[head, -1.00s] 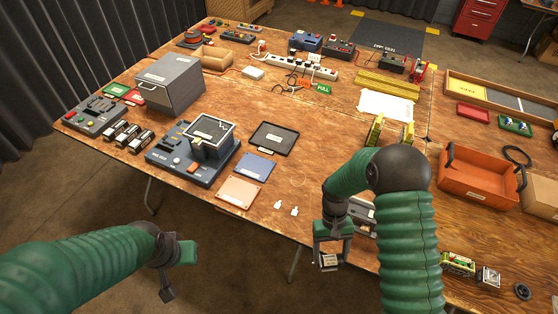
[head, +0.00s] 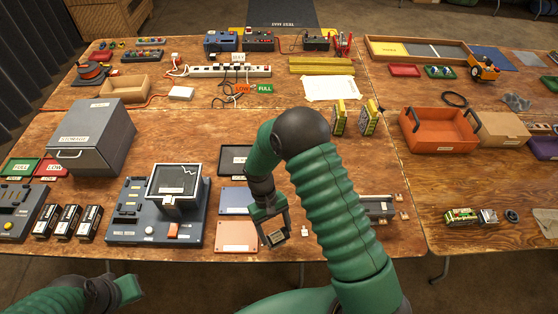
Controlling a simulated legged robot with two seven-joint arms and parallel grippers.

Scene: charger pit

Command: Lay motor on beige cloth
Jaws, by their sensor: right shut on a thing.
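My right gripper (head: 271,219) is shut on a small boxy part (head: 274,238) with a pale face and dark edges. It is held near the table's front edge, just right of the orange square plate. It is too small to tell surely whether it is the motor. A beige cloth (head: 546,221) lies at the right edge of the picture, partly cut off, well away from this gripper. A small silver and black block (head: 488,216) stands on the table left of the cloth. My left gripper (head: 128,289) is low at the front left, and its jaw opening does not show clearly.
A green-and-yellow part (head: 461,216) and a black ring (head: 512,215) lie near the silver block. An orange bin (head: 440,142) and a cardboard box (head: 500,130) stand behind them. A grey device (head: 376,208) lies right of my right arm. Bare wood (head: 425,200) lies between.

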